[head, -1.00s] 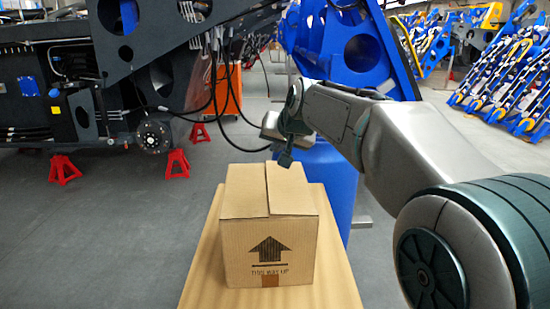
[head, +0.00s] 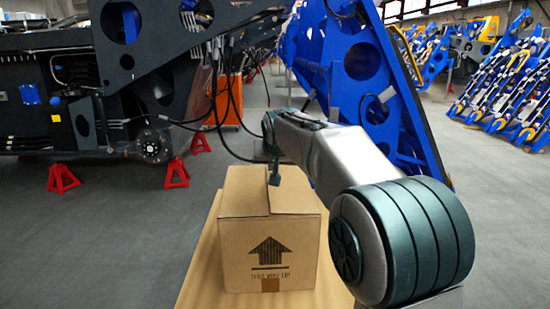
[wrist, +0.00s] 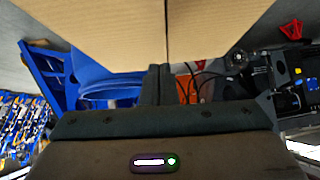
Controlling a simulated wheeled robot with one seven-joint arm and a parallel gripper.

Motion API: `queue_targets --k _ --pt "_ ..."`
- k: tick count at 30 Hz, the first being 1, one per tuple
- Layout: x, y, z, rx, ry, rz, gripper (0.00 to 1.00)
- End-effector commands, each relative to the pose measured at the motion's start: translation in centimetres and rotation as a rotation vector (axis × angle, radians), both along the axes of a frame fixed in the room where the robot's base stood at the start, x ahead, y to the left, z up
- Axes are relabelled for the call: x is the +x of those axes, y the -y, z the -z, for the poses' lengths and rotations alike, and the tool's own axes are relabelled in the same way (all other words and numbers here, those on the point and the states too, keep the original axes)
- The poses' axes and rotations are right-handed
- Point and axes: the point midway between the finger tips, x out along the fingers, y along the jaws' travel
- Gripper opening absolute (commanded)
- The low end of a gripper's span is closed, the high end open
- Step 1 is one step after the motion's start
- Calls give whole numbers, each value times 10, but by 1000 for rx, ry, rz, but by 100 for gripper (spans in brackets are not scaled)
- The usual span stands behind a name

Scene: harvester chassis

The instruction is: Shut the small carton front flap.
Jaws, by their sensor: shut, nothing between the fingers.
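The small carton (head: 270,245) stands upright on a tan tabletop in the head view, its printed arrow face toward me. Two top flaps, left (head: 243,190) and right (head: 297,198), lie about flat and meet at a seam. I cannot tell a separate front flap apart. My gripper (head: 274,181) is shut and empty, pointing down at the carton's top near the seam, toward the back. Whether it touches is unclear. In the wrist view, the shut fingers (wrist: 157,72) are at the edge of the cardboard (wrist: 110,30), in line with the seam.
The tan tabletop (head: 205,275) has a bare strip left of the carton. A blue perforated frame (head: 365,60) stands behind my arm. The dark chassis (head: 50,90) and red stands (head: 62,177) are at the left. Grey floor is open between.

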Motion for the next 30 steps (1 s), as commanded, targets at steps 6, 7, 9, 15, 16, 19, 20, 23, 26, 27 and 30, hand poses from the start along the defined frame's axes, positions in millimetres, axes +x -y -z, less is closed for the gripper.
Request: queue_targets --k 6,7,9,15,16,19,20,23,26,27,30 --pt "-2 -2 30 -1 0 -1 0" --pt "-2 -2 31 0 1 0 0" --pt "-2 -2 34 0 1 0 0" --pt "-2 -2 35 0 1 0 0" --pt "-2 -3 35 0 1 0 0" --pt "-2 -3 35 0 1 0 0" --pt "-2 -3 36 0 1 0 0" --pt "-3 -3 41 0 0 0 0" --pt "-3 -5 52 -1 -1 -1 0" --pt "-3 -5 56 0 -1 -1 0" --pt "-3 -6 58 -1 -3 -1 0"
